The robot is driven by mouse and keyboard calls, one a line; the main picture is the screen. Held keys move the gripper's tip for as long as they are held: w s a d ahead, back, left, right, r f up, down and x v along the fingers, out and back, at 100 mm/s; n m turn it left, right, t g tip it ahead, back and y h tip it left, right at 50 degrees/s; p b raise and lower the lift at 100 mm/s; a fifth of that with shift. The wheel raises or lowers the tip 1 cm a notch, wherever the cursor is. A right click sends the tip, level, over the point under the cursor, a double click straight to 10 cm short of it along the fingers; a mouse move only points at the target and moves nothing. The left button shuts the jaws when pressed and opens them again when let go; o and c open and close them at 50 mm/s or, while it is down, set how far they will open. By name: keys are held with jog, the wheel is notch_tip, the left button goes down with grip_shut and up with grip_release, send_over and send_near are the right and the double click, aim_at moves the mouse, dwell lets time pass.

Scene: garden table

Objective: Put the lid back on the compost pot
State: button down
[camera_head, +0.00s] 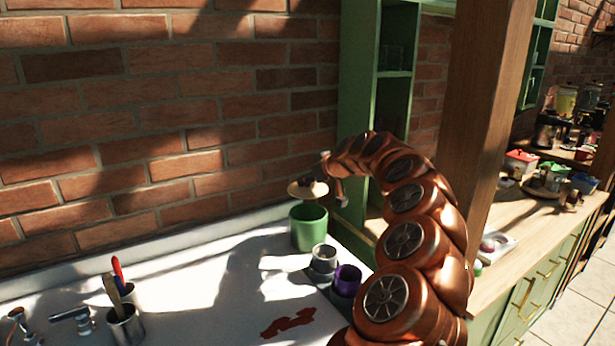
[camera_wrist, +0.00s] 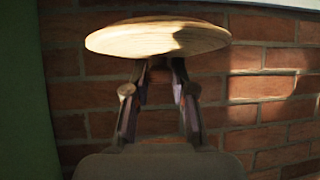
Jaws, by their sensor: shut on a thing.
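The compost pot (camera_head: 309,230) is a green pot standing upright on the white table near the brick wall. The lid (camera_head: 308,190) is a round, pale wooden disc held above the pot's opening, apart from it and roughly level. My gripper (camera_head: 318,184) comes in from the right and is shut on the lid. In the wrist view the lid (camera_wrist: 158,38) fills the upper middle, with the fingers of my gripper (camera_wrist: 160,68) closed beneath it, seemingly on a part hidden by the disc. The pot does not show in the wrist view.
A grey cup (camera_head: 323,258) and a purple cup (camera_head: 347,281) stand just in front of the pot. A metal cup with tools (camera_head: 125,322) and a tap-like metal fitting (camera_head: 75,318) are at the front left. A wooden post (camera_head: 500,130) rises at right. The middle of the white table (camera_head: 210,275) is mostly clear.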

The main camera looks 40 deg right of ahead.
aim_at(308, 196)
jog(key=shift+s+f, duration=0.1)
jog(key=shift+f, duration=2.75)
jog(key=shift+f+b, duration=0.85)
jog(key=shift+f, duration=0.05)
jog(key=c, duration=0.9)
grip_release()
jog(key=v, duration=1.2)
jog(key=shift+a, duration=0.1)
